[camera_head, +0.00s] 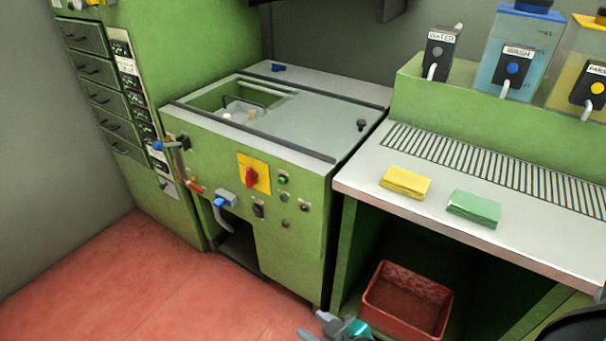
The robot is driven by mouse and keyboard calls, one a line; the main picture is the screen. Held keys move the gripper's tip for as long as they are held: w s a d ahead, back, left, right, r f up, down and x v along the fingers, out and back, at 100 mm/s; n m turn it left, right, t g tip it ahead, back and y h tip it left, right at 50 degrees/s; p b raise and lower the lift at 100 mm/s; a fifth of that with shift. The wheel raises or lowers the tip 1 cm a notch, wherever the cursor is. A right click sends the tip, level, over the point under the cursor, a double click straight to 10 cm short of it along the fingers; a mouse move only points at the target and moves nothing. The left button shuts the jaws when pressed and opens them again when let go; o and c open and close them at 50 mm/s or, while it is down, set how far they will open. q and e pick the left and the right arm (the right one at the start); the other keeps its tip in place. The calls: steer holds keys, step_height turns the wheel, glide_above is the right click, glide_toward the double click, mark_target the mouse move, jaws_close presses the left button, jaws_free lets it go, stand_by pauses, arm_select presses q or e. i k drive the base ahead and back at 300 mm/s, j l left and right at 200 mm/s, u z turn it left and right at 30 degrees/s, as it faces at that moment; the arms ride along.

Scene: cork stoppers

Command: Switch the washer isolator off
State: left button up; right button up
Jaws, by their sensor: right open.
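The washer is a green cabinet (290,235) with a grey-topped tank. On its front is the isolator, a red rotary handle (251,177) on a yellow square plate (262,185). The handle looks roughly upright; its markings are too small to read. My right gripper (322,329) shows at the bottom edge, partly cut off, open, with nothing seen between its fingers. It is low in the picture, below and to the right of the isolator and apart from the washer. My left gripper is not in view.
A red crate (408,300) stands beneath. Red floor (130,280) is clear at left.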

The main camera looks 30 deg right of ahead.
mark_target(251, 175)
steer(key=z, duration=0.85)
steer(key=i+j+z, duration=0.15)
steer(key=j+z, duration=0.25)
steer(key=i+j+z, duration=0.1)
steer(key=j+z, duration=0.15)
steer(key=z, duration=0.2)
steer(key=i+j+z, duration=0.15)
steer(key=j, duration=0.3)
steer(key=j+z, duration=0.15)
steer(key=j, duration=1.45)
steer(key=i+z, duration=0.05)
steer(key=i, duration=0.05)
